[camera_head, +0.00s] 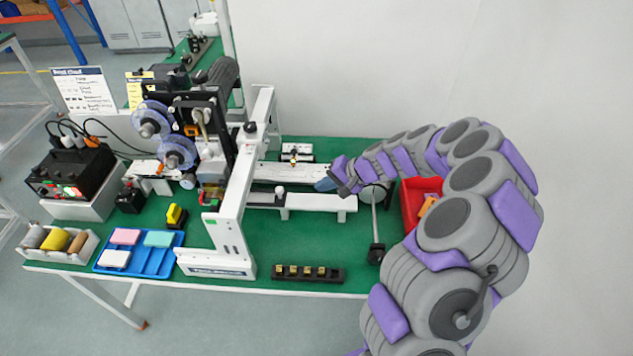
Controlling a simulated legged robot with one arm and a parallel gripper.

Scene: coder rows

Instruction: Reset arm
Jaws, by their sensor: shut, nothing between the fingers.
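My arm curves in from the lower right of the head view, grey with purple pads. Its end, my gripper (338,181), is shut and empty. It is above the right end of the coder machine's conveyor (285,172), near a small blue item (325,184). I cannot tell whether it touches that item. The fingers are small and partly hidden by the wrist.
The coder machine (235,190) stands on the green table (330,235). A red bin (411,207) sits partly behind my arm. A blue tray (160,263), a black rack (308,272) and a black control box (72,172) are on the table. A white wall is behind.

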